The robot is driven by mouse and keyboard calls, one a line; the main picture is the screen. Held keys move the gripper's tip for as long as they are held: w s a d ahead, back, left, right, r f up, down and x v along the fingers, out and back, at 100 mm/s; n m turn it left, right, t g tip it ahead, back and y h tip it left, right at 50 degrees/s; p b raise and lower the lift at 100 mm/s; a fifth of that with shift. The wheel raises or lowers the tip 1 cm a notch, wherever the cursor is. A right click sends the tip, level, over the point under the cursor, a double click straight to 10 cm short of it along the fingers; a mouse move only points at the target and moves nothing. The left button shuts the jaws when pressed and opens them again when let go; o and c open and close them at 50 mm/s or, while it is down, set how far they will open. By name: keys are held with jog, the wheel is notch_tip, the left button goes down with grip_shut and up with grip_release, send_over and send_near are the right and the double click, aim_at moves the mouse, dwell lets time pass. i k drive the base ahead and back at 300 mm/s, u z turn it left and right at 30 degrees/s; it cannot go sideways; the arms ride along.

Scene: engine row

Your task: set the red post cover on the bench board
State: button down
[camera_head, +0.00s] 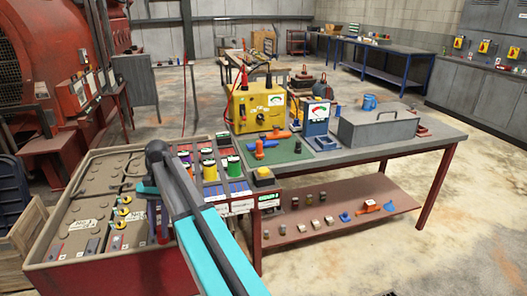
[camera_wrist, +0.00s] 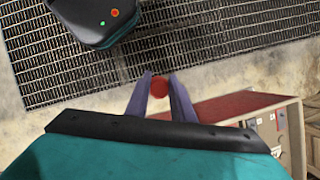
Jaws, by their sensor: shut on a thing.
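In the wrist view my gripper (camera_wrist: 159,88) is shut on a small round red thing, the red post cover (camera_wrist: 159,88), held between the two fingertips. Most of the cover's shape is hidden from this angle. In the head view my arm reaches up from the bottom centre over the battery tray's right side, and I cannot make out the fingers or the cover there. A flat green board (camera_head: 288,152), which looks like the bench board, lies on the grey bench (camera_head: 400,147) right of my arm. Orange-handled tools (camera_head: 266,148) lie on it.
A red-walled tray (camera_head: 110,272) with large batteries (camera_head: 90,205) stands left of my arm. A rack of coloured spools (camera_head: 208,170) is beside the green board. A yellow meter box (camera_head: 257,108) and a grey toolbox (camera_head: 378,128) stand on the bench. Dark grating (camera_wrist: 225,50) shows in the wrist view.

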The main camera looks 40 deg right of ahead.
aim_at(281, 156)
jog(key=u, duration=0.05)
jog(key=k, duration=0.1)
jog(key=u, duration=2.9)
jog(key=k, duration=1.9)
